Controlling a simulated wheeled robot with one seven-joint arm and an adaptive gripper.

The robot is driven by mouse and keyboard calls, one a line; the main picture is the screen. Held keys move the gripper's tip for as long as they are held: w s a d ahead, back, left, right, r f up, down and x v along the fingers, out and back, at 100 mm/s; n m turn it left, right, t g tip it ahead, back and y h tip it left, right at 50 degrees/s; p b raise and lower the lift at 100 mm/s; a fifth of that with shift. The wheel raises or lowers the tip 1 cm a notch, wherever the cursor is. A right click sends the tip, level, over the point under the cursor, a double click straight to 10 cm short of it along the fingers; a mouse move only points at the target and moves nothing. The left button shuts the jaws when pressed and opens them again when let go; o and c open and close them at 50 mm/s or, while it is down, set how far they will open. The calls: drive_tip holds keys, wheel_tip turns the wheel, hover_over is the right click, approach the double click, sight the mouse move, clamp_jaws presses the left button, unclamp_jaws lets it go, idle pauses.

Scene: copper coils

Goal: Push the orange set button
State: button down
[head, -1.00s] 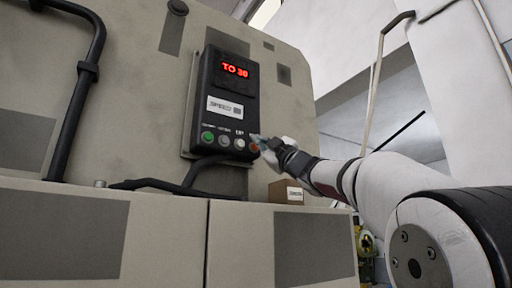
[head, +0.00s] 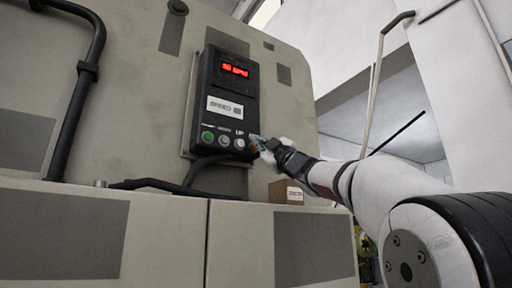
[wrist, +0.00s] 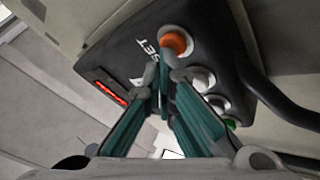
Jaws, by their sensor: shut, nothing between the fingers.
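The orange set button (wrist: 176,43) sits at the end of the button row on a black control box (head: 212,110), beside the word SET in the wrist view. My gripper (wrist: 168,75) is shut and empty, its teal fingers meeting at the tips just below the orange button in that view. In the head view my gripper (head: 257,143) is at the lower right corner of the box, and the button is mostly hidden behind it. I cannot tell whether the fingertips touch the button.
The same row has a white button (head: 239,144), a grey button (head: 223,140) and a green button (head: 207,137). A red display (head: 235,69) is lit above. A black cable runs below the box. A small brown box (head: 284,192) stands on the ledge under my arm.

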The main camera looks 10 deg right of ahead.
idle(0.4)
drive_tip(key=shift+s+d, duration=0.25)
drive_tip(key=shift+s, duration=0.5)
drive_tip(key=shift+s, duration=0.1)
drive_tip(key=s, duration=0.1)
drive_tip(key=s+d+p, duration=0.1)
drive_tip(key=s, duration=0.1)
drive_tip(key=s+p, duration=0.1)
drive_tip(key=shift+s+d, duration=0.25)
drive_tip(key=shift+d, duration=0.05)
drive_tip(key=shift+h, duration=0.3)
idle(0.4)
